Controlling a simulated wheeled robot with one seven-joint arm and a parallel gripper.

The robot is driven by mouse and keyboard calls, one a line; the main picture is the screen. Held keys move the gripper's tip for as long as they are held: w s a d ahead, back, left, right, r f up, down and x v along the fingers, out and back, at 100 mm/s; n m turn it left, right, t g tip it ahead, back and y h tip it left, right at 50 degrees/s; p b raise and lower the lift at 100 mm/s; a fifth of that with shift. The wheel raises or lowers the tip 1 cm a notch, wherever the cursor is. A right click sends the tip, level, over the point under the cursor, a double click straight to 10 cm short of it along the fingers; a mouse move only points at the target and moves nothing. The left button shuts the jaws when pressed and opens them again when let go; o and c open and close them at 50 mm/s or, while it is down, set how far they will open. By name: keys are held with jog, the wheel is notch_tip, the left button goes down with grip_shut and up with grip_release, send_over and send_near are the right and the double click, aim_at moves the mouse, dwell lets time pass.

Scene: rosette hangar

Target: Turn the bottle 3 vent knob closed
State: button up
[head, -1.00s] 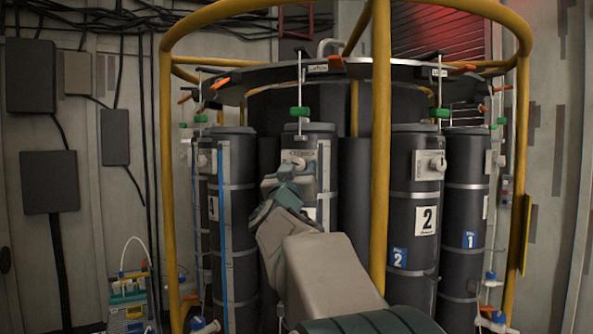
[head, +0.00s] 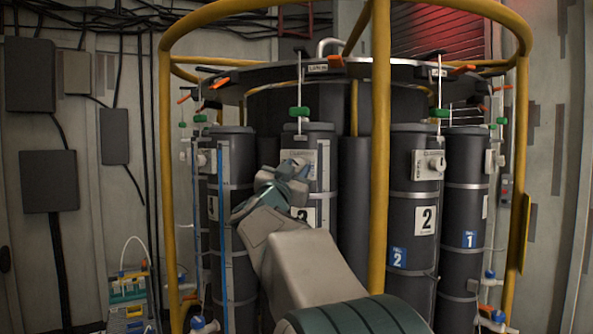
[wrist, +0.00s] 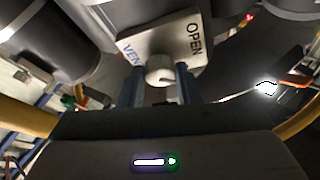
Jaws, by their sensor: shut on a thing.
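Bottle 3 (head: 312,136) is a dark upright cylinder in the rosette, with a white "3" label (head: 304,216) partly behind my arm. My gripper (head: 301,167) is at its pale vent plate, and covers most of the knob there in the head view. In the wrist view the plate (wrist: 182,37) reads "OPEN" at right and "VEN" at left, the rest of that word cut off. The round white vent knob (wrist: 160,70) stands out from the plate. My gripper (wrist: 161,88) has its two blue-grey fingers on either side of the knob, shut on it.
A yellow post (head: 380,150) of the round cage stands just right of my arm. A blue hose (head: 222,240) hangs at left. A small cart (head: 128,290) stands at the lower left.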

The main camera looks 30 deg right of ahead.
jog(key=shift+w+a+r+m+g+p, duration=0.1)
jog(key=shift+m+g+p, duration=0.3)
jog(key=shift+m+g, duration=1.15)
jog(key=shift+w+a+r+m+g+p, duration=0.1)
jog(key=shift+m+g+p, duration=0.35)
jog(key=shift+m, duration=2.2)
jog(key=shift+w+r+m+g+p, duration=0.1)
jog(key=shift+m+g+p, duration=0.55)
jog(key=shift+m, duration=1.45)
jog(key=shift+f+g, duration=0.1)
jog(key=shift+g, duration=0.15)
jog(key=o, duration=1)
jog(key=shift+s+a, duration=0.1)
jog(key=b+v, duration=0.4)
jog(key=v, duration=0.9)
jog(key=shift+s+a+f+b, duration=0.1)
jog(key=shift+s+a+b, duration=0.05)
jog(key=shift+a+b, duration=0.2)
